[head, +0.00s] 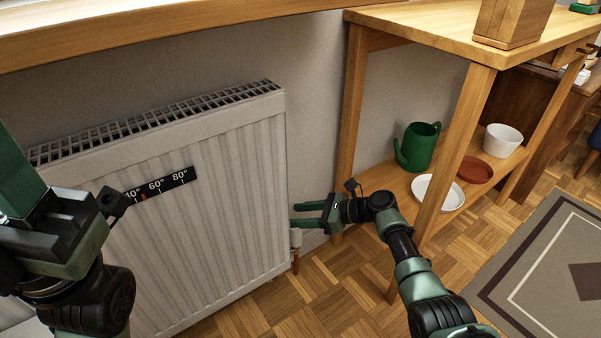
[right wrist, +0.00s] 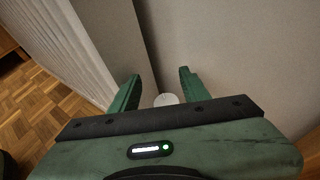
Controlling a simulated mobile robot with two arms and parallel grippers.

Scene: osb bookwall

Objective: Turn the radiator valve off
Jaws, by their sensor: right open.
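The white radiator (head: 215,190) hangs on the wall under a wooden sill. Its white valve (head: 296,238) is at the lower right edge, above a copper-coloured pipe. My right gripper (head: 293,215) is open, its green fingers pointing left just above the valve in the head view. In the right wrist view the round white valve head (right wrist: 166,99) shows between the two spread fingers (right wrist: 160,76). I cannot tell whether they touch it. My left gripper (head: 60,235) is in front of the radiator's left part, with its fingertips not clearly visible.
A wooden shelf unit (head: 465,110) stands right of the radiator, its near leg close to my right arm. It holds a green watering can (head: 418,147), a white plate (head: 437,192), a reddish dish (head: 475,170) and a white pot (head: 502,140). A temperature strip (head: 160,186) is on the radiator.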

